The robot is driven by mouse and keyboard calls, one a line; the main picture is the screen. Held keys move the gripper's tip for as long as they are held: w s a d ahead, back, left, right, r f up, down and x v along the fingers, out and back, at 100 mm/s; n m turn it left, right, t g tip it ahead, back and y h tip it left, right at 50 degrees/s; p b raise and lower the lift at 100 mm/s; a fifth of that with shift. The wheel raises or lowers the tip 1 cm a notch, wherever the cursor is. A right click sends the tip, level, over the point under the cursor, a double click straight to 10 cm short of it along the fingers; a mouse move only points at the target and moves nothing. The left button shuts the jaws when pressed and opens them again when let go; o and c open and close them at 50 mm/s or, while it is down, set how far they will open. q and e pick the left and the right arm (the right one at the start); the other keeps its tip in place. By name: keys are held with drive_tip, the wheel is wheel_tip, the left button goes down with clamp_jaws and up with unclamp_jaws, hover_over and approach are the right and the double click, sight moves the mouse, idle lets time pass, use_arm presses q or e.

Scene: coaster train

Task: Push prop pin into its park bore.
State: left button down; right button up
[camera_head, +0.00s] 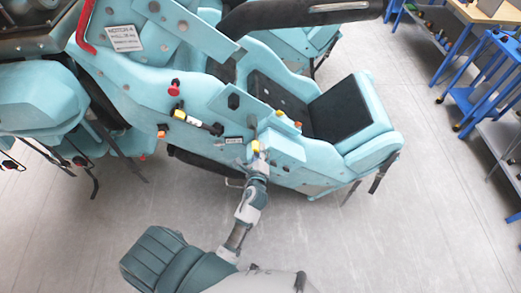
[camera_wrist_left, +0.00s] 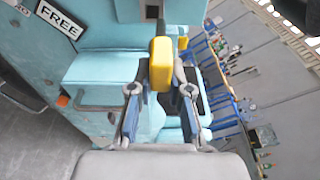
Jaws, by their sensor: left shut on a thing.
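A yellow handle, which looks like the prop pin's grip (camera_wrist_left: 161,63), stands between the fingers of my left gripper (camera_wrist_left: 161,92) in the left wrist view. The gripper is shut on it. In the head view my left gripper (camera_head: 256,157) is at the side of the teal coaster car (camera_head: 205,95), with the yellow handle (camera_head: 255,146) at its tips. The pin's shaft and the park bore are hidden or too small to make out. My right gripper is not in view.
A FREE label (camera_wrist_left: 58,22) is on the teal panel. A black seat pad (camera_head: 345,107) is to the right. Blue workbenches (camera_head: 475,100) stand at the far right; the floor between is clear.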

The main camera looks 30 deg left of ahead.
use_arm(q)
drive_tip(key=shift+w+a+f, duration=0.1)
drive_tip(key=shift+w+a, duration=0.15)
drive_tip(key=shift+a, duration=0.35)
drive_tip(key=shift+w+a, duration=0.1)
drive_tip(key=shift+a, duration=0.1)
drive_tip(key=shift+s+d, duration=0.25)
drive_tip(key=shift+d, duration=0.35)
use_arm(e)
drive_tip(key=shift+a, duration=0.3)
use_arm(q)
drive_tip(key=shift+a, duration=0.25)
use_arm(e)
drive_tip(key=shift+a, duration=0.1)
use_arm(q)
drive_tip(key=shift+a, duration=0.15)
drive_tip(key=shift+s+a+f, duration=0.1)
drive_tip(key=shift+s+a, duration=0.1)
drive_tip(key=shift+s, duration=0.05)
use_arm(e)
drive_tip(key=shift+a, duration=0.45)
